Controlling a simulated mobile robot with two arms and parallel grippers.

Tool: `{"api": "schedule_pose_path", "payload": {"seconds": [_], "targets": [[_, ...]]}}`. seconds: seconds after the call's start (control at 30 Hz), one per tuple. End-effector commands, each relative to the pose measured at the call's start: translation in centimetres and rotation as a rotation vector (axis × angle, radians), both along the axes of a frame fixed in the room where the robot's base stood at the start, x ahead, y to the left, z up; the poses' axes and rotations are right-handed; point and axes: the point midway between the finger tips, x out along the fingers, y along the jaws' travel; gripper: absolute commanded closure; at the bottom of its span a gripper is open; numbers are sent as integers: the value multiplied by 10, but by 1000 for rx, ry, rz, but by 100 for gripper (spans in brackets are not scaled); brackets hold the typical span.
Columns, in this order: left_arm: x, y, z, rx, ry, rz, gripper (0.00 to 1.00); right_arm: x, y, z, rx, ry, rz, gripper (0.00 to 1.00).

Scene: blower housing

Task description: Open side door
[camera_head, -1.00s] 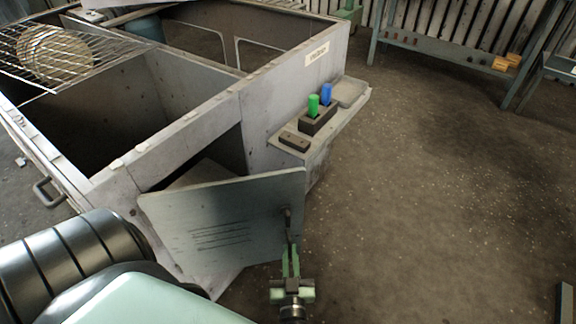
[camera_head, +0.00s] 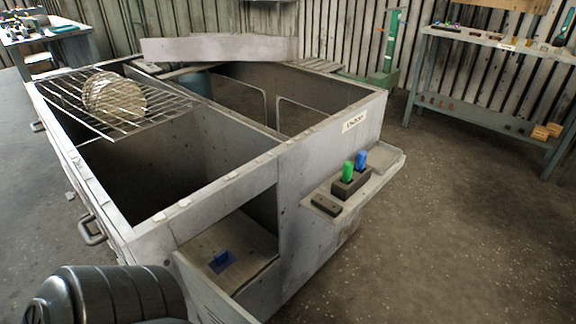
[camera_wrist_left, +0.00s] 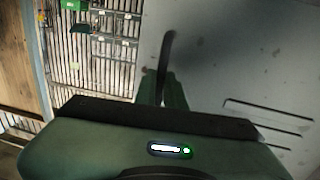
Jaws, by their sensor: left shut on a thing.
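The side door (camera_head: 212,290) of the grey housing shows only as a strip at the bottom of the head view. It stands swung out from its opening, where a compartment floor (camera_head: 235,248) with a small blue part (camera_head: 221,259) is in sight. In the left wrist view the grey door panel (camera_wrist_left: 240,60) with slots fills the right side. My left gripper (camera_wrist_left: 170,88) is shut on the dark door handle (camera_wrist_left: 165,58) there. The gripper is outside the head view; only my left arm shows at its lower left. My right gripper is not in view.
A side ledge (camera_head: 385,163) on the housing carries a block with green (camera_head: 347,172) and blue (camera_head: 361,161) handles. A wire rack (camera_head: 140,112) lies across the housing top. A workbench (camera_head: 470,110) stands at the back right. The floor right of the housing is clear.

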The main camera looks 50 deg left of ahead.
Motion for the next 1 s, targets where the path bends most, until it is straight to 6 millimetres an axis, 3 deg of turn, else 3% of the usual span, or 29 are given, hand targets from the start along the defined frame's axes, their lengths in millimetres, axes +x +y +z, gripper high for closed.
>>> {"api": "schedule_pose_path", "payload": {"seconds": [0.1,0.3,0.77,0.8,0.87,1.0], "targets": [[-17,0,0,1,0,-54,100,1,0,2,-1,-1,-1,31],[-31,1,0,0,-1,-102,100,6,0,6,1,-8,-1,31],[-35,2,0,0,-2,-114,100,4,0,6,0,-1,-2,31],[-35,2,0,0,-2,-114,87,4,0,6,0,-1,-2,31],[-35,2,0,0,-2,-113,70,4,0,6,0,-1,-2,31],[-35,2,0,0,-2,-112,68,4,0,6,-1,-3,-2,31]]}}
